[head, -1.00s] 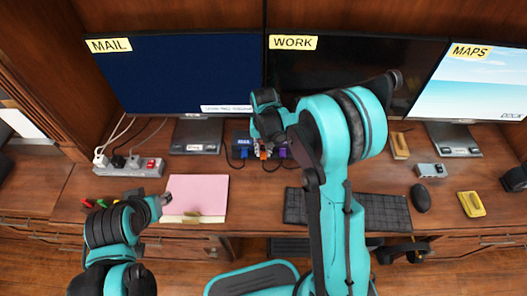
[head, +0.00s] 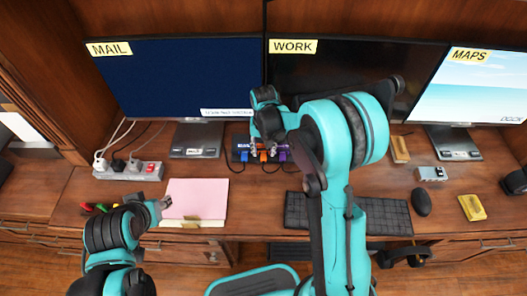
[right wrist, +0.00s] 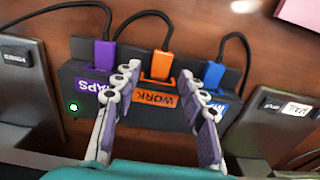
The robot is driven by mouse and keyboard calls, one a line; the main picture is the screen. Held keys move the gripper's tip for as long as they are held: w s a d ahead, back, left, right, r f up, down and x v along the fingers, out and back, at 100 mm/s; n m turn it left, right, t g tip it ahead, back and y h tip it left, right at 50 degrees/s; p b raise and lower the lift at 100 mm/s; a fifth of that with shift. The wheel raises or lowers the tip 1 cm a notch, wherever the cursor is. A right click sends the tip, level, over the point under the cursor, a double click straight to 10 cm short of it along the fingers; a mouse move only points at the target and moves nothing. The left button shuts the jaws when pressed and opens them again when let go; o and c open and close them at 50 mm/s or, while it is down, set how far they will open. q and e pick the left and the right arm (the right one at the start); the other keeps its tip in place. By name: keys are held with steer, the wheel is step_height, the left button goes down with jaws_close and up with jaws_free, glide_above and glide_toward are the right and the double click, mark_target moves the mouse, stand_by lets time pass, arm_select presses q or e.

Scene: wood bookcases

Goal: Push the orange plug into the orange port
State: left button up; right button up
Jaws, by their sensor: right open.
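The orange plug (right wrist: 157,65) has a black cable and stands at the dark dock, behind the orange WORK label (right wrist: 155,99) that marks the orange port. I cannot tell how deep it sits. It also shows in the head view (head: 263,156). My right gripper (right wrist: 165,82) is open, its fingers on either side of the orange label and plug, with nothing held. In the head view my right gripper (head: 267,150) is over the dock. My left gripper (head: 163,205) is beside the pink paper; its finger gap is unclear.
The dock (right wrist: 78,72) also has a purple plug (right wrist: 104,54) and a blue plug (right wrist: 214,74) on either side of the orange one. A green light (right wrist: 73,107) glows at its left. Monitor stands flank it. A keyboard (head: 375,212) and mouse (head: 420,201) lie to the right.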

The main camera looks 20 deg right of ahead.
mark_target(264, 155)
step_height(264, 155, up, 11)
stand_by(0.3)
stand_by(0.4)
steer(key=s+d+r+n+t, duration=0.1)
steer(key=s+r+t, duration=0.1)
steer(key=s, duration=0.8)
steer(key=s+d+r+n+t, duration=0.1)
steer(key=s+r+n+t, duration=0.1)
steer(key=s+t, duration=0.3)
steer(key=s, duration=0.4)
steer(key=shift+s, duration=0.35)
stand_by(3.9)
